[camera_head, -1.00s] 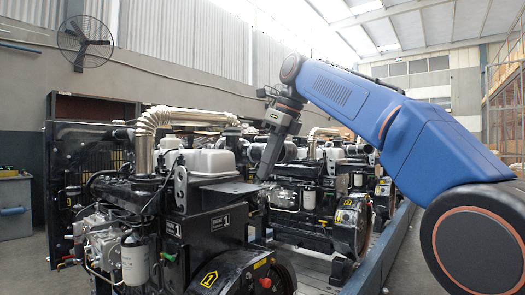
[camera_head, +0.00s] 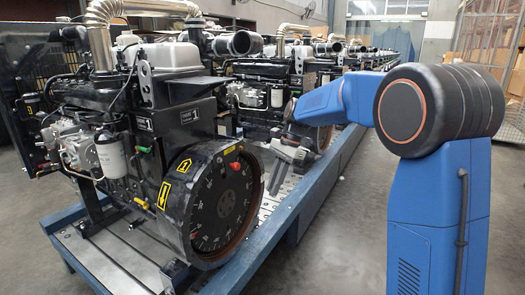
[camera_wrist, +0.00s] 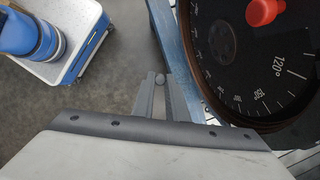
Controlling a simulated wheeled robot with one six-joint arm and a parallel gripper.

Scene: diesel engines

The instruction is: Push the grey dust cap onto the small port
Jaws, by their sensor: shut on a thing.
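My gripper (camera_head: 273,188) hangs to the right of the nearest engine's round black flywheel face (camera_head: 226,207), fingers pointing down. In the wrist view my gripper (camera_wrist: 160,84) is shut on a small round grey cap (camera_wrist: 160,78) at its fingertips. The cap is too small to make out in the head view. The flywheel face (camera_wrist: 245,65) fills the upper right of the wrist view, with degree marks and a red knob (camera_wrist: 262,12); the cap shows apart from it. I cannot make out the small port in either view.
The nearest engine (camera_head: 140,110) stands on a metal platform with a blue edge rail (camera_head: 235,268). More engines (camera_head: 285,75) stand in a row behind it. The grey floor (camera_head: 350,220) to the right of the rail is open.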

